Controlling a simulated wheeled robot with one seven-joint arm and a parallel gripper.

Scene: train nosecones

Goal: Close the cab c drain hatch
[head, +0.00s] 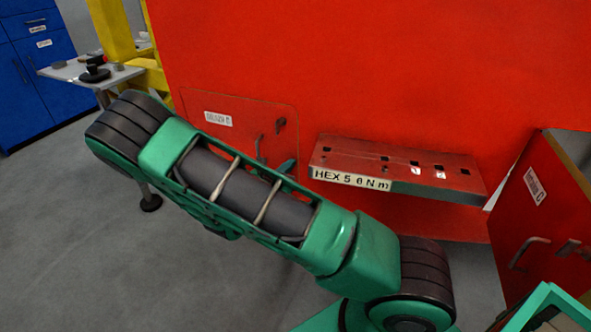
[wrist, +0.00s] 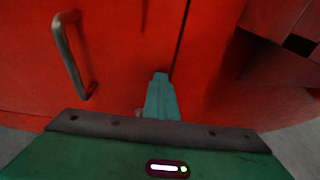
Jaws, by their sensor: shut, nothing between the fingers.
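A red hatch panel (head: 245,112) with a small white label, too blurred to read surely, is in the red nosecone face, left of centre in the head view. It looks nearly flush; I cannot tell if it is fully shut. Its handle (head: 260,148) is partly hidden by my arm. In the wrist view a grey bar handle (wrist: 72,55) stands on the red panel, left of my gripper. My gripper (wrist: 160,78) is shut and empty, its fingertips close to the panel beside a dark vertical seam. I cannot tell whether they touch it.
A red panel with a handle (head: 530,252) stands at the far right. A small table (head: 92,74) and blue cabinet (head: 35,75) are at the back left.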

